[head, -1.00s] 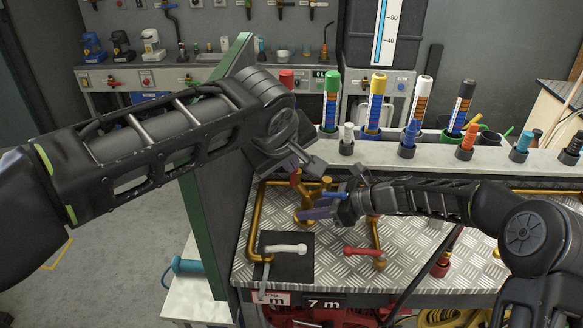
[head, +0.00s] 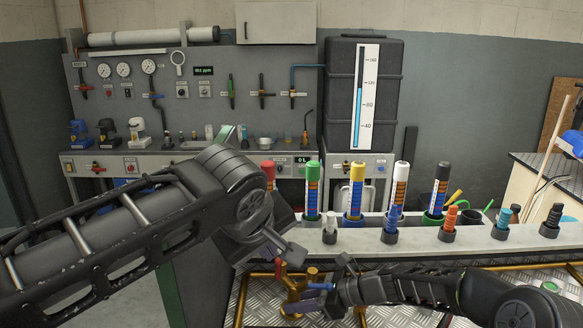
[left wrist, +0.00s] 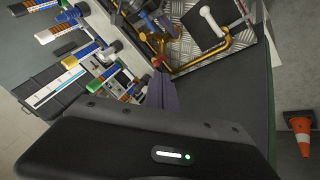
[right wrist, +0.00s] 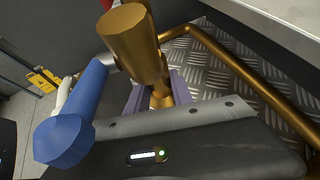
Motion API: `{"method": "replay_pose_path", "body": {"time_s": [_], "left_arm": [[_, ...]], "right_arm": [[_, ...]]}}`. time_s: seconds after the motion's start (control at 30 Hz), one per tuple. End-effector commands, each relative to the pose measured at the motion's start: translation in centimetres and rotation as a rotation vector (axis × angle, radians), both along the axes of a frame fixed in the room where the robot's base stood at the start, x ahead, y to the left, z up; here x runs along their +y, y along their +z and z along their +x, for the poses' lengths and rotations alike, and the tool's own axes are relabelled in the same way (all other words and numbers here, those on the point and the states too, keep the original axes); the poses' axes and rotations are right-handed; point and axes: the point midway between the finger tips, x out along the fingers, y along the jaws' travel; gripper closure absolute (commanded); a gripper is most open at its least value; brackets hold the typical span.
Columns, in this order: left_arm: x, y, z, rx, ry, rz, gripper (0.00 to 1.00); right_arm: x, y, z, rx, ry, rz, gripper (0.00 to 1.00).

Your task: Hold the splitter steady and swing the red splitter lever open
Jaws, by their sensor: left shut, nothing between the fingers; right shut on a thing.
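The brass splitter (head: 294,298) stands upright on the bench, with a red lever (head: 280,268) on its left and a blue lever (head: 319,286) on its right. My right gripper (head: 318,300) is shut on the splitter; the right wrist view shows the brass body (right wrist: 130,45) rising between its purple fingers, with the blue lever (right wrist: 68,135) large at left. My left gripper (head: 288,254) is shut and empty just above the red lever. In the left wrist view its closed fingers (left wrist: 161,92) point at the red lever's tip (left wrist: 157,62); I cannot tell whether they touch.
A green-edged panel (head: 170,290) stands at left. Brass pipes (right wrist: 240,75) run close beside my right gripper. A white lever (left wrist: 212,20) shows in the left wrist view.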

Motion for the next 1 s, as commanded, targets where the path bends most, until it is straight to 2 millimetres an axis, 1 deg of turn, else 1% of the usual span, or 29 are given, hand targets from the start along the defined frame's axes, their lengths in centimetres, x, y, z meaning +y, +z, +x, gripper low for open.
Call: {"method": "replay_pose_path", "body": {"time_s": [0.03, 0.1, 0.3, 0.4, 0.5, 0.73, 0.77, 1.0], "left_arm": [[0.1, 1.0, -0.7, -0.004, -0.002, -0.003, 1.0], [0.3, 2.2, -1.6, -0.004, -0.002, -0.003, 1.0], [0.7, 5.1, -3.8, -0.003, -0.001, -0.002, 1.0], [0.8, 5.9, -4.4, -0.002, 0.0, -0.001, 1.0], [0.9, 6.3, -4.7, -0.001, 0.0, 0.0, 1.0], [0.9, 6.3, -4.8, -0.001, 0.0, -0.001, 1.0], [0.9, 6.3, -4.8, -0.001, 0.0, -0.001, 1.0], [0.9, 6.3, -4.7, 0.0, 0.0, 0.0, 1.0]], "right_arm": [[-0.3, -0.4, 0.0, 0.003, -0.004, -0.005, 0.95], [-0.2, -0.4, 0.0, 0.003, -0.004, -0.005, 0.95], [-0.2, -0.3, 0.0, 0.003, -0.003, -0.005, 0.95], [-0.2, -0.3, 0.0, 0.002, -0.003, -0.005, 0.95], [-0.2, -0.3, 0.0, 0.002, -0.003, -0.005, 0.95], [-0.2, -0.3, 0.0, 0.002, -0.003, -0.005, 0.95], [-0.2, -0.3, 0.0, 0.002, -0.003, -0.005, 0.72], [-0.1, -0.2, 0.0, 0.001, -0.001, -0.002, 0.52]]}}
